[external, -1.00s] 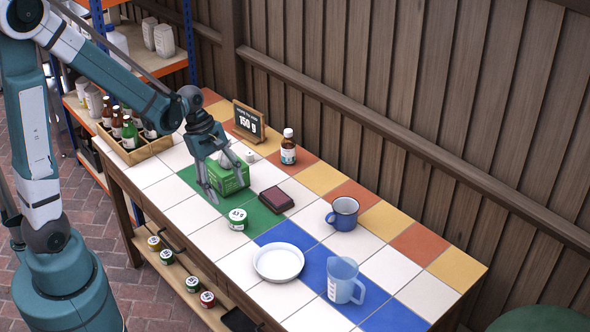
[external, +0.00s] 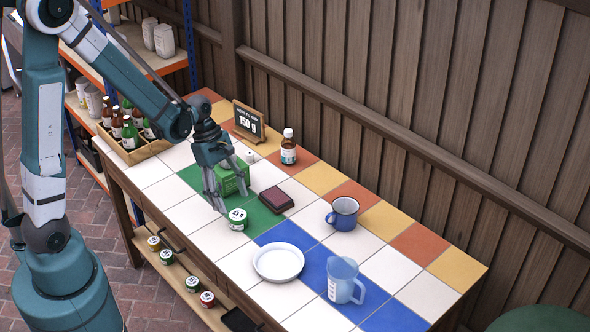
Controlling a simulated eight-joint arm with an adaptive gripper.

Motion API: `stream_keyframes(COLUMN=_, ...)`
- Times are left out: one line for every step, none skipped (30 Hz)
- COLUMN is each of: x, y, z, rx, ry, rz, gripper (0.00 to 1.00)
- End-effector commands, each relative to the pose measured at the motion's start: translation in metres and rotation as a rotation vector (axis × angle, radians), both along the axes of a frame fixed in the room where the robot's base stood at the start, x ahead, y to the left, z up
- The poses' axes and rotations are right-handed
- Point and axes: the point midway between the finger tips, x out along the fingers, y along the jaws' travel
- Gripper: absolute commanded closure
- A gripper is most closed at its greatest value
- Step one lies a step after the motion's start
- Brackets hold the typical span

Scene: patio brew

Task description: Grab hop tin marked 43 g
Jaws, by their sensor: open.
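A small tin with a green body and a white lid with dark print (external: 238,219) stands on the tiled table; the number is too small to read surely. My gripper (external: 233,201) is open and empty, pointing down just behind and left of this tin, in front of the green box (external: 231,183). I cannot tell whether a finger touches the box. More small tins stand on the low shelf: one with a yellowish lid (external: 154,243), a green one (external: 167,256), another green one (external: 193,284) and a red one (external: 207,299). Their marks are unreadable.
A sign reading 150 g (external: 248,121) and a bottle crate (external: 130,152) are at the back.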

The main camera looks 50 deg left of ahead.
Motion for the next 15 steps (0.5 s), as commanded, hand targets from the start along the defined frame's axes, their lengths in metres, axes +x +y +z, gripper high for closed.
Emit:
stream_keyframes(x=0.000, y=-0.002, z=-0.005, rx=0.000, ry=0.000, rz=-0.001, gripper=0.45)
stream_keyframes(x=0.000, y=-0.003, z=-0.007, rx=0.000, ry=0.000, rz=-0.001, gripper=0.45)
stream_keyframes(x=0.000, y=-0.004, z=-0.010, rx=0.000, ry=0.000, rz=-0.001, gripper=0.45)
stream_keyframes(x=0.000, y=-0.005, z=-0.012, rx=0.000, ry=0.000, rz=-0.001, gripper=0.45)
stream_keyframes(x=0.001, y=-0.005, z=-0.014, rx=0.000, ry=0.000, rz=-0.001, gripper=0.45)
stream_keyframes(x=0.001, y=-0.006, z=-0.016, rx=0.000, ry=0.000, rz=-0.001, gripper=0.45)
stream_keyframes(x=0.001, y=-0.007, z=-0.017, rx=0.000, ry=0.000, rz=0.000, gripper=0.45)
stream_keyframes(x=0.001, y=-0.007, z=-0.017, rx=0.000, ry=0.000, rz=0.000, gripper=0.45)
stream_keyframes(x=0.001, y=-0.007, z=-0.018, rx=0.000, ry=0.000, rz=0.000, gripper=0.45)
stream_keyframes(x=0.001, y=-0.007, z=-0.018, rx=0.000, ry=0.000, rz=0.000, gripper=0.45)
stream_keyframes(x=0.001, y=-0.007, z=-0.018, rx=0.000, ry=0.000, rz=0.000, gripper=0.45)
stream_keyframes(x=0.001, y=-0.007, z=-0.018, rx=0.000, ry=0.000, rz=0.000, gripper=0.45)
stream_keyframes(x=0.001, y=-0.007, z=-0.018, rx=0.000, ry=0.000, rz=0.000, gripper=0.45)
stream_keyframes(x=0.001, y=-0.007, z=-0.018, rx=0.000, ry=0.000, rz=0.000, gripper=0.45)
stream_keyframes(x=0.001, y=-0.007, z=-0.018, rx=0.000, ry=0.000, rz=0.000, gripper=0.45)
